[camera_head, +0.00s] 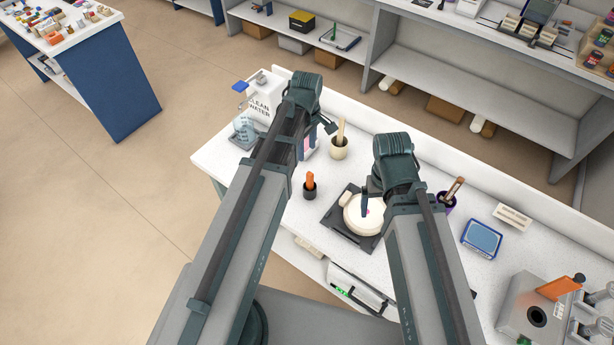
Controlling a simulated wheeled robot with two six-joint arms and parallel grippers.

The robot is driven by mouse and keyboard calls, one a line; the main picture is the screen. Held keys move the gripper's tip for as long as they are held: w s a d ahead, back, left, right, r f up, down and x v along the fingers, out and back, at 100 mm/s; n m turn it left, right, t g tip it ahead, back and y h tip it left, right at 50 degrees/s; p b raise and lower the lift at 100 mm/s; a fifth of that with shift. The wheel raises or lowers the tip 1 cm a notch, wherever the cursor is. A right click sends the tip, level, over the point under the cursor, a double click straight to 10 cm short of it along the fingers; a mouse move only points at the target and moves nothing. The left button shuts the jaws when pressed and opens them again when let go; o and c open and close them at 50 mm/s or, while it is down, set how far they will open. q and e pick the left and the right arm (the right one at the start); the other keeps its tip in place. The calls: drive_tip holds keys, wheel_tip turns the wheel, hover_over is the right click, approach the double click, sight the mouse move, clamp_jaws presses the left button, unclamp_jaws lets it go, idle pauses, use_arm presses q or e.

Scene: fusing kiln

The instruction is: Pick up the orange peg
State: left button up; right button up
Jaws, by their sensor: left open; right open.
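The orange peg (309,180) stands upright in a small dark holder (310,193) on the white worktop, between my two arms. My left gripper (328,128) shows only in part beyond the end of my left arm, above and behind the peg and apart from it. My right gripper (367,192) is partly hidden by its arm and hangs over the round white disc, to the right of the peg. Both grippers are open, and I see nothing held in them.
A round white disc (357,222) sits on a dark square base (337,217). A cream pot (339,152), a clean-water container (262,90), a purple cup (446,203) and a blue-lidded box (481,239) stand around. A grey box (528,312) is at right.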

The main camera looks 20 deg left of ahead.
sight(310, 174)
use_arm(q)
wheel_tip(310, 174, down, 9)
drive_tip(key=b, duration=0.8)
drive_tip(key=shift+d+r, duration=0.1)
drive_tip(key=shift+r, duration=0.1)
drive_tip(key=shift+b, duration=0.3)
drive_tip(key=f+b, duration=0.2)
drive_tip(key=d+f+b, duration=0.1)
drive_tip(key=f+b, duration=0.1)
drive_tip(key=shift+w+f, duration=0.1)
drive_tip(key=shift+f, duration=0.1)
drive_tip(key=shift+f+b, duration=0.45)
drive_tip(key=shift+b, duration=0.15)
drive_tip(key=shift+r, duration=0.1)
clamp_jaws()
